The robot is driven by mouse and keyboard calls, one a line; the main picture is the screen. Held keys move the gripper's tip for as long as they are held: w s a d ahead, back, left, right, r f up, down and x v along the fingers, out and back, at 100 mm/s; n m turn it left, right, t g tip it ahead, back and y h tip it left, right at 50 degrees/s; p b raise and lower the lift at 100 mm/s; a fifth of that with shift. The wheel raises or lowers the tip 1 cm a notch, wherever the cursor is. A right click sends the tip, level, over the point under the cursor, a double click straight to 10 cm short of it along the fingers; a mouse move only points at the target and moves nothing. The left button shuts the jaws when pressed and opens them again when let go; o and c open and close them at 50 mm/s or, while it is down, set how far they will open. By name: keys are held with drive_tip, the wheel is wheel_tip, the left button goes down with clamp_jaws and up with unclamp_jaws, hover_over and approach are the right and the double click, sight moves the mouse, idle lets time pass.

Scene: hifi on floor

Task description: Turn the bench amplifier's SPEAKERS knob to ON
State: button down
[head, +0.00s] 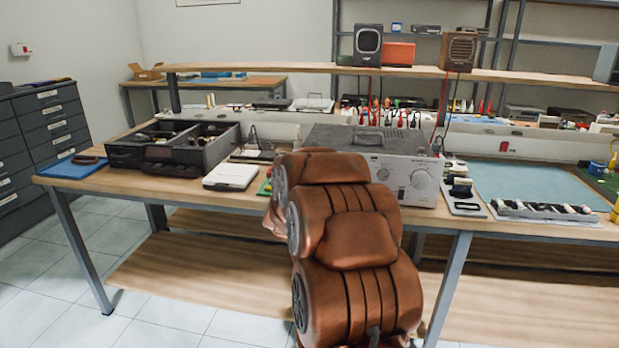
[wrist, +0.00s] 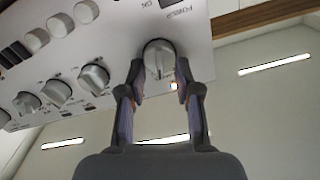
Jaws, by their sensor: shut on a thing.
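The bench amplifier (head: 395,178) is a grey box with a silver front panel, on the wooden bench behind my arm. In the wrist view its panel (wrist: 115,60) shows upside down and tilted. My gripper (wrist: 161,72) has its two fingers on either side of a round silver knob (wrist: 157,50) near the panel's edge, shut on it. The knob's pointer ridge runs roughly up and down in the picture. No SPEAKERS label is readable; the fingers may cover it. My arm hides the gripper in the head view.
More knobs (wrist: 93,77) line the panel to the left in the wrist view, with a dark switch (wrist: 183,12) above right. On the bench are a black divided tray (head: 208,155), a white box (head: 231,176) and a blue-green mat (head: 530,186).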

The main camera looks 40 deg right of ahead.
drive_tip(key=shift+s+f+m+b, duration=0.1)
drive_tip(key=shift+f+m+b, duration=0.1)
drive_tip(key=shift+m+b, duration=0.75)
drive_tip(key=shift+m, duration=0.35)
drive_tip(key=c, duration=0.8)
unclamp_jaws()
drive_tip(key=shift+r, duration=0.1)
drive_tip(key=v, duration=1.2)
